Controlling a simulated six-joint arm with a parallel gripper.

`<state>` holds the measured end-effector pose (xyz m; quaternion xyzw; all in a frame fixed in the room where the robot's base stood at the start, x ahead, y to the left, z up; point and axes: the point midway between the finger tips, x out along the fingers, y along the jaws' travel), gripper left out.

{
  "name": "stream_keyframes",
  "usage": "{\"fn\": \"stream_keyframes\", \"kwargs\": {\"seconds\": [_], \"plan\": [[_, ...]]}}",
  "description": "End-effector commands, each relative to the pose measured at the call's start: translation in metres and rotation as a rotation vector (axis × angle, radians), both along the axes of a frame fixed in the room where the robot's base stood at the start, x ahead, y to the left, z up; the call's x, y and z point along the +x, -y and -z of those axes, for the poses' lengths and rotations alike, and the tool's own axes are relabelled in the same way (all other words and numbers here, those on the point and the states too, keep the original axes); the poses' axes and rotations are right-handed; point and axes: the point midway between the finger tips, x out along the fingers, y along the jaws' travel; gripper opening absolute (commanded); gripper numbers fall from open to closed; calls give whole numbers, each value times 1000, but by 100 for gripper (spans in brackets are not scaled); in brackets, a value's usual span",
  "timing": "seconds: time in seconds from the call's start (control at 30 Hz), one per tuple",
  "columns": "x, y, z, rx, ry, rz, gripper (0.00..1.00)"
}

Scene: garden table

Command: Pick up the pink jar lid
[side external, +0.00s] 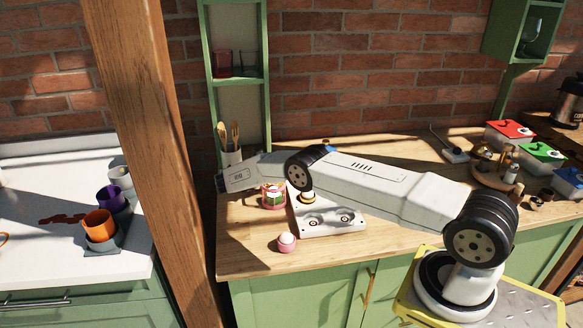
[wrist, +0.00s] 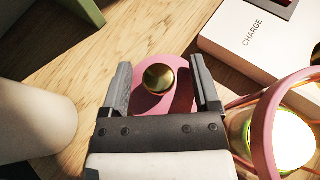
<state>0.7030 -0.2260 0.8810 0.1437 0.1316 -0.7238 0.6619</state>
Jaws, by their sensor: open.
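The pink jar lid (wrist: 180,98) is a round pink disc with a shiny gold knob (wrist: 158,77) on top, lying on the wooden counter in the wrist view. My gripper (wrist: 160,66) is open, with one finger on each side of the knob and gaps between. The gripper's body covers the near part of the lid. I cannot tell how high the fingers are above it. In the side external view I cannot make out the lid; my wrist is at the left end of the counter.
A pink-banded glass jar (side external: 273,197) stands close to the gripper; in the wrist view its pink rim (wrist: 262,130) is at right. A white CHARGE box (wrist: 262,38) lies beyond it. A pale utensil holder (wrist: 32,118) is at left.

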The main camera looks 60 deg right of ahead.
Motion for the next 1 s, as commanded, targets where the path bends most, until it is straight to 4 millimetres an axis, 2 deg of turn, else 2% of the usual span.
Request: {"fn": "stream_keyframes", "kwargs": {"seconds": [0.3,0.37,0.5,0.57,1.0], "plan": [[0,0,0,0,0,0,79],[0,0,0,0,0,0,60],[0,0,0,1,0,0,16],[0,-1,0,1,0,0,0],[0,-1,-1,2,-1,0,0]]}}
